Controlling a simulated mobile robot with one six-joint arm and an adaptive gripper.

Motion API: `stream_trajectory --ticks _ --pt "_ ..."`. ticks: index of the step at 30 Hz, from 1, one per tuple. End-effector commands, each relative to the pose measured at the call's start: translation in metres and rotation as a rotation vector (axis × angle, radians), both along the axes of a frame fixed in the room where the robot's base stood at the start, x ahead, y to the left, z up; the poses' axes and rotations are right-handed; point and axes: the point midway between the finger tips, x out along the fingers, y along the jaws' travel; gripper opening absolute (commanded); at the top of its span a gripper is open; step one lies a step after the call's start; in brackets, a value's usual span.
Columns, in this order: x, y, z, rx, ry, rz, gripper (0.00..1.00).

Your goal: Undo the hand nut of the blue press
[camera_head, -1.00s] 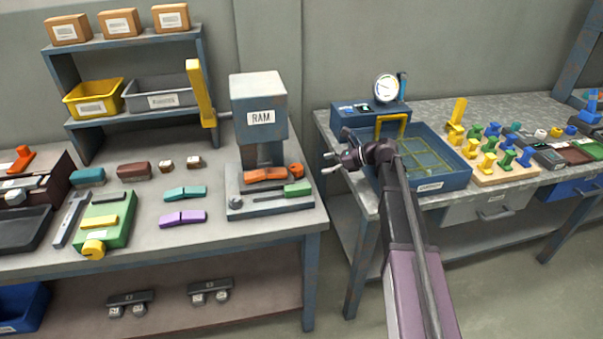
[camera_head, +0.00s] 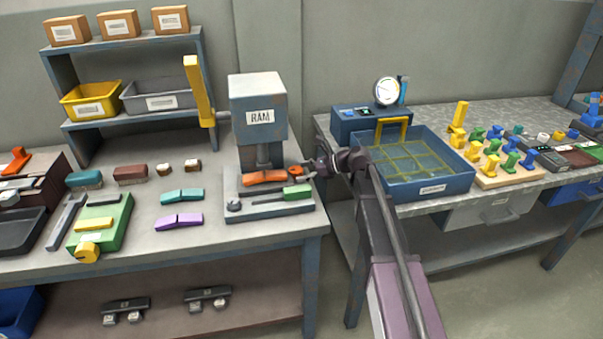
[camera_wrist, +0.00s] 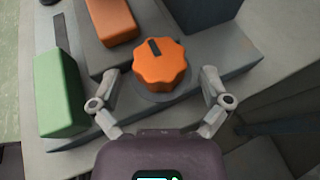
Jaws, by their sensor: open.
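The blue press (camera_head: 258,98), marked RAM, stands at the right end of the left bench. Its hand nut, an orange lobed knob (camera_wrist: 160,66) with a dark mark on top, sits at the right of the press base (camera_wrist: 222,70). My gripper (camera_wrist: 160,76) is open in the wrist view, with one finger on each side of the nut. Small gaps seem to show between fingers and nut. In the head view my gripper (camera_head: 304,169) reaches the nut from the right and partly covers it.
An orange block (camera_head: 264,177) and a green block (camera_head: 297,192) lie on the press base close to the nut. The green block is left of my left finger in the wrist view. A blue tray (camera_head: 430,188) stands on the right bench.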

Motion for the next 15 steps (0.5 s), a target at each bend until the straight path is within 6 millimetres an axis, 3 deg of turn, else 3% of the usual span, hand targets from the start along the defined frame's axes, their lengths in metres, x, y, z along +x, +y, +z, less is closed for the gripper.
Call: stream_trajectory --ticks 1,9,15 --pt "0.0000 -0.0001 0.0000 0.000 0.000 0.000 0.97" --pt "-0.0001 0.0000 0.0000 0.000 0.000 0.001 0.17" --pt "0.0001 0.0003 0.0000 0.000 0.000 0.003 0.15"
